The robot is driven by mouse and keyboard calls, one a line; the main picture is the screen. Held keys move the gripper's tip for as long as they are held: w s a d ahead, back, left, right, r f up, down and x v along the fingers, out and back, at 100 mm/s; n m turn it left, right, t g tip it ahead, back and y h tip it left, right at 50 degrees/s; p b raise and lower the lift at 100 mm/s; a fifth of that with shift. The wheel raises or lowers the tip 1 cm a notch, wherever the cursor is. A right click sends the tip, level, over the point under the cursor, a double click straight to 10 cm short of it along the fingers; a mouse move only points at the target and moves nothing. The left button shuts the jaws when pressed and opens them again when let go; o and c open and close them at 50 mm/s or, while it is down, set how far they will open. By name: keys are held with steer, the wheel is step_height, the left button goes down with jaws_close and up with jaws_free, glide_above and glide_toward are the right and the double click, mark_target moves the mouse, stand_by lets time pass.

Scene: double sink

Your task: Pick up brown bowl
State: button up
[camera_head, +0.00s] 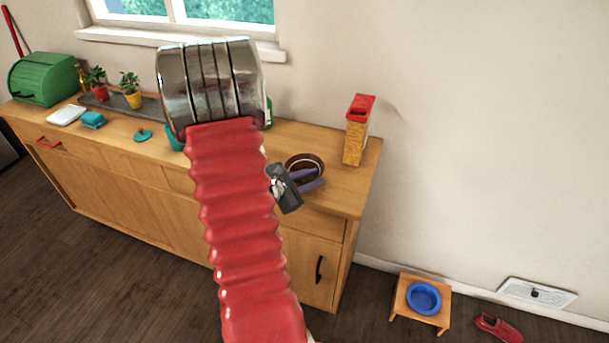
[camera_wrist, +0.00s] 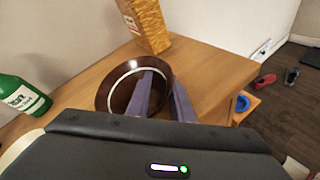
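The brown bowl (camera_head: 303,160) is on the right part of the wooden counter. It is dark brown with a pale ring inside and also shows in the wrist view (camera_wrist: 117,94). My gripper (camera_head: 318,178) is at its near right side. In the wrist view my gripper's purple fingers (camera_wrist: 163,80) stand apart, one across the bowl's inside and the other outside its right rim. The rim lies between them, and I see no clear grip on it. My gripper's body hides the bowl's near part in the wrist view.
A red-topped box (camera_head: 357,130) stands behind the bowl, near the wall. A green bottle (camera_wrist: 20,95) is left of the bowl in the wrist view. The wooden counter (camera_head: 345,195) ends close to the right. A blue dish (camera_head: 423,298) is on a small floor stand.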

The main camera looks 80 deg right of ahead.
jaws_close()
step_height(320, 180, up, 10)
stand_by(0.9)
stand_by(0.9)
